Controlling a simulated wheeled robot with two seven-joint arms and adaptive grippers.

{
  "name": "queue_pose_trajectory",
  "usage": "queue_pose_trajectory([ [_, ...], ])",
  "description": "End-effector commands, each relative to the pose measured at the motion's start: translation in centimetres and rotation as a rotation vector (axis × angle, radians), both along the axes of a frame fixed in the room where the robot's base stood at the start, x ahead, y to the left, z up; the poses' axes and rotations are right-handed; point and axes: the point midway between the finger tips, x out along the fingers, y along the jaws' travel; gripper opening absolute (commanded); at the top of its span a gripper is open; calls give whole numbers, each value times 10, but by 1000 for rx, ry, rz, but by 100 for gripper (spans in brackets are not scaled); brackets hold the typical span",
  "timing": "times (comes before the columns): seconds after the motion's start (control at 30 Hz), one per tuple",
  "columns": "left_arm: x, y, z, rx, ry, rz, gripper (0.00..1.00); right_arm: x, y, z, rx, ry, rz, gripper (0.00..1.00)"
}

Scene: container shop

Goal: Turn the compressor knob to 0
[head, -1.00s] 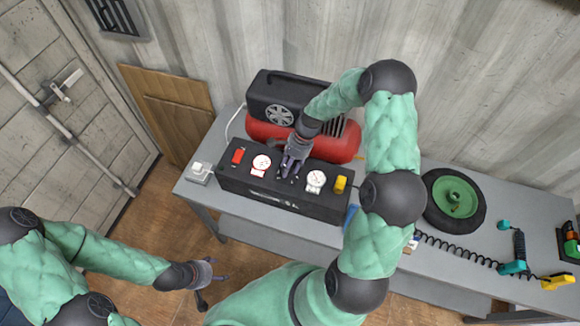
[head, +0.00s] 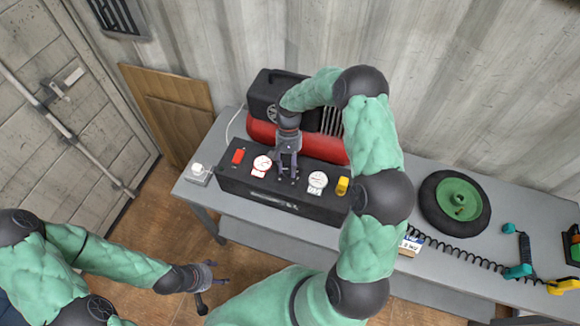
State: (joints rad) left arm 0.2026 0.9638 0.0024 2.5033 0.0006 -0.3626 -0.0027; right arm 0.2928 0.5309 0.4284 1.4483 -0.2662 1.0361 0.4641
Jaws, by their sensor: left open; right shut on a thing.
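The compressor has a black and red body (head: 262,133) at the back of the bench and a black control box (head: 235,179) in front of it. On the box are a red switch (head: 238,156), a left white gauge (head: 262,164), a right white gauge (head: 317,180) and a yellow part (head: 342,185). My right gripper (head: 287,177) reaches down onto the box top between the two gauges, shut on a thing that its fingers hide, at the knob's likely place. The knob's setting cannot be read. My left gripper (head: 217,279) is open and empty, low in front of the bench.
A grey bench (head: 419,219) carries a green-hubbed wheel (head: 455,196), a coiled black hose (head: 460,252) with a teal and yellow tool (head: 518,270), and a white socket box (head: 198,174). A small label card (head: 411,243) lies near my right arm.

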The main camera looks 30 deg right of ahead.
Motion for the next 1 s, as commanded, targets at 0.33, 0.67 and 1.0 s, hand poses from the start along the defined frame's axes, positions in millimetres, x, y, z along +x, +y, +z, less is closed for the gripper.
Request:
queue_pose_trajectory([
  [0.33,0,0,-6,0,0,0,66,2,5,2,3,-3,282,11],
  [0.67,0,0,-8,0,0,0,66,1,5,2,4,0,429,10],
  [1.0,0,0,-8,0,0,0,66,-1,5,1,5,4,464,10],
])
